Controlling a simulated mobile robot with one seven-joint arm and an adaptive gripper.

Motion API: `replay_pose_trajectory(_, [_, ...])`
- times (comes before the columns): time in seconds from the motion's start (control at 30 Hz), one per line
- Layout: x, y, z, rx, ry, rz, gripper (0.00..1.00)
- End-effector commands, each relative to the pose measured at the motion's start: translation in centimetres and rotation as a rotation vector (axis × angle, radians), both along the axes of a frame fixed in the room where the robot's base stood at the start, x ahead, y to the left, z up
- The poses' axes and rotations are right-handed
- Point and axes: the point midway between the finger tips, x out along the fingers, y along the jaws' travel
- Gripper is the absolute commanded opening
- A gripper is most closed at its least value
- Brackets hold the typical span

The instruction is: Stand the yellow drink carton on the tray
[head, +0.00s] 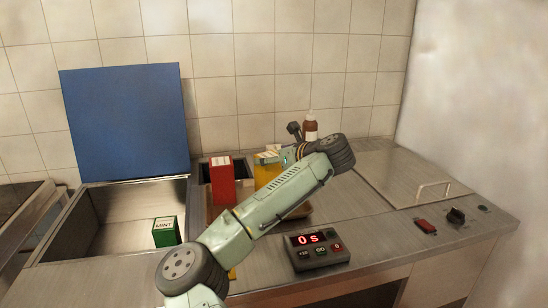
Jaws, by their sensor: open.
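The yellow drink carton (266,176) stands upright behind my arm, beside a red carton (221,182). My arm hides its lower right part. A brown tray (301,214) lies on the counter around the cartons' foot. It shows only in part, on either side of my arm. My gripper (284,156) is at the upper right of the yellow carton. It is open, though its fingers are small and partly hidden. I cannot tell whether it touches the carton.
A green mint box (165,231) stands in the open steel bin at left, under a raised blue lid (127,124). A timer (317,248) sits in front. A brown bottle (310,128) stands behind my arm. A steel lid with a handle (413,182) is at right. Something yellow (232,273) shows below my arm.

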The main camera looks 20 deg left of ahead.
Motion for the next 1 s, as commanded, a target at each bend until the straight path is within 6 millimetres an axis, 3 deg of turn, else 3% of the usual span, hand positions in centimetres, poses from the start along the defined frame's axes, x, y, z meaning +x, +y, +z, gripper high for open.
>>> replay_pose_trajectory(0.37, [-0.2, -0.4, 0.3, 0.0, -0.001, -0.002, 0.74])
replay_pose_trajectory(0.8, [-5.1, -7.8, 4.0, 0.007, -0.004, -0.004, 0.74])
replay_pose_trajectory(1.0, [-5.7, -8.8, 4.9, 0.007, -0.006, -0.006, 0.74])
